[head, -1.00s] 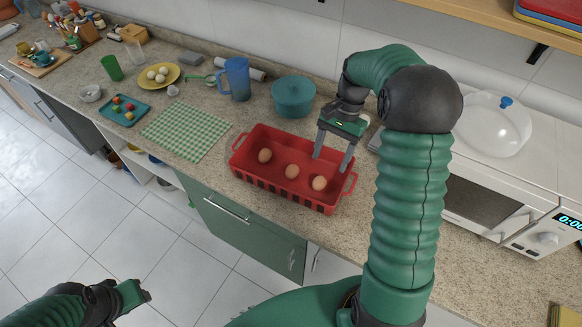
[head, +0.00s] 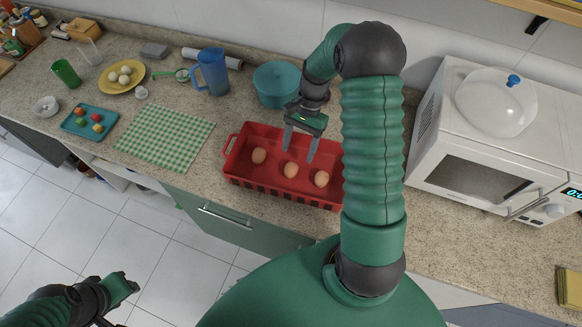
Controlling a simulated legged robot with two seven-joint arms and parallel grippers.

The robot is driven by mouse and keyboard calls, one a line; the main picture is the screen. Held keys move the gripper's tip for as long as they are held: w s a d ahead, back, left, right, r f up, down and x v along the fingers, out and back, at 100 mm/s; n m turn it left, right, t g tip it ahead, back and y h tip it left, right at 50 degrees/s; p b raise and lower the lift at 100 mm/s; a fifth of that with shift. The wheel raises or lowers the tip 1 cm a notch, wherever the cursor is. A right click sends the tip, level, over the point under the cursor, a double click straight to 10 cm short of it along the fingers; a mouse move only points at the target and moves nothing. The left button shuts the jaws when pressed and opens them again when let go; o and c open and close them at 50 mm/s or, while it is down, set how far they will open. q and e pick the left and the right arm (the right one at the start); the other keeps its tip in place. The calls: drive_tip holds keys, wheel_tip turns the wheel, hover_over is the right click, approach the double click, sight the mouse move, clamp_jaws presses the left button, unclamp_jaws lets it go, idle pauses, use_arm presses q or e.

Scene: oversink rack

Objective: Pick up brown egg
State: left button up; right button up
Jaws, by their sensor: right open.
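Three brown eggs lie in a red basket on the counter: a left egg (head: 259,155), a middle egg (head: 290,170) and a right egg (head: 321,178). The red basket (head: 240,180) has slatted sides, and my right arm covers its right end. My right gripper (head: 299,155) is open and empty, its fingers pointing down over the basket just behind the middle egg. I cannot tell the fingertips' exact height over the egg. My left gripper (head: 127,284) is at the lower left over the floor, away from the counter; its jaws are unclear.
A teal pot (head: 277,88) stands right behind the basket. A blue pitcher (head: 211,72), a yellow plate with white eggs (head: 138,88) and a checkered cloth (head: 165,138) are to the left. A microwave (head: 430,140) with a clear dome (head: 495,105) stands at the right.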

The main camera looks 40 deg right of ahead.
sight(293, 164)
drive_tip(key=x, duration=0.3)
drive_tip(key=p+x, duration=0.1)
drive_tip(key=x, duration=0.2)
drive_tip(key=shift+a+r, duration=0.15)
drive_tip(key=shift+a, duration=0.2)
drive_tip(key=shift+w+f, duration=0.1)
drive_tip(key=shift+f, duration=0.2)
drive_tip(key=c, duration=0.9)
